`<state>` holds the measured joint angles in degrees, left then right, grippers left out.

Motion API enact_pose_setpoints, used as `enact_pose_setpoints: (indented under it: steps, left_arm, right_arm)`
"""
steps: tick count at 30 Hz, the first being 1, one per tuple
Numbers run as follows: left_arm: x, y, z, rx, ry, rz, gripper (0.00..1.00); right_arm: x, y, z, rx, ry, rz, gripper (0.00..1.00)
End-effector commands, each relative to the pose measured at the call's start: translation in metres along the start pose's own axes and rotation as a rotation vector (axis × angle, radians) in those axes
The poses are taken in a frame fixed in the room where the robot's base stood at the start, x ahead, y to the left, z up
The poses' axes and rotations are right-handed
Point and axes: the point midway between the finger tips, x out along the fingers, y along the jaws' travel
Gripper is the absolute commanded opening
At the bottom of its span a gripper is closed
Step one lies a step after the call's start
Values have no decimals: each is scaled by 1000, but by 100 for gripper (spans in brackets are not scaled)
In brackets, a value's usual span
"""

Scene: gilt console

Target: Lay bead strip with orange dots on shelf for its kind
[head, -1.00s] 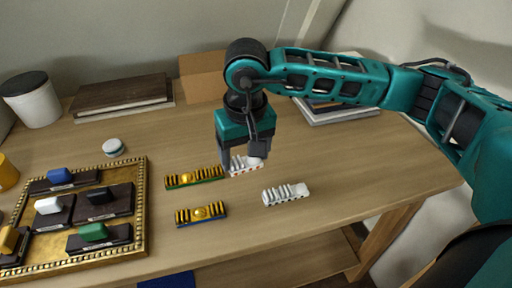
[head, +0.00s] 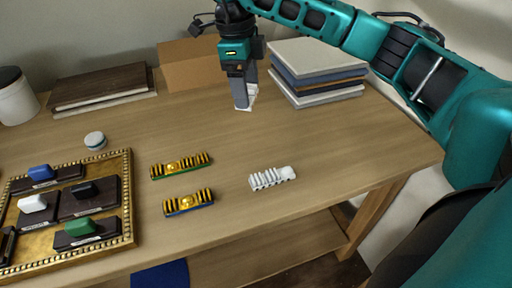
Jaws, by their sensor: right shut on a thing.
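My right gripper (head: 242,103) is shut on a white bead strip (head: 251,97), mostly hidden behind its fingers. Its dots cannot be made out now. The strip appears to be above the back middle of the table. Another white bead strip (head: 272,178) lies on the table at front right. A gold strip with a green edge (head: 180,166) and a gold strip with a blue edge (head: 188,203) lie left of it. The gilt-framed tray (head: 128,200) at left holds small dark shelves with blue (head: 41,172), white (head: 32,203), dark (head: 83,189) and green (head: 79,226) blocks. My left gripper is out of view.
A stack of books (head: 318,72) stands at back right, close to my right gripper. A cardboard box (head: 188,66), dark boards (head: 98,88) and a white canister (head: 16,98) stand along the back. A small round lidded thing (head: 95,140) sits behind the tray. The middle table is bare.

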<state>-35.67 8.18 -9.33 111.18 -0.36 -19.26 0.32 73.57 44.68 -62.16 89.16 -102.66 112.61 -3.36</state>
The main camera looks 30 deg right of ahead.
Motion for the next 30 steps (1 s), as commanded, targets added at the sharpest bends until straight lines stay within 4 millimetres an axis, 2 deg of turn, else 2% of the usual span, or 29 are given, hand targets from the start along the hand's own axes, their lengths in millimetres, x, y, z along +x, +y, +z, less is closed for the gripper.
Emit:
enact_pose_setpoints:
  steps: [6, 13, 19, 30]
  left_arm:
    - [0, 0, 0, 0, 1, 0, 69]
    - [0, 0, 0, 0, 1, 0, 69]
    - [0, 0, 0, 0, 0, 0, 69]
    - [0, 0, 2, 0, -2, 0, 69]
  right_arm:
    - [-15, -16, -8, 487, -3, 60, 43]
    - [-25, -26, -15, 851, -2, 105, 43]
    - [-28, -28, -17, 975, -2, 119, 43]
    - [-24, -28, -17, 984, -1, 120, 43]
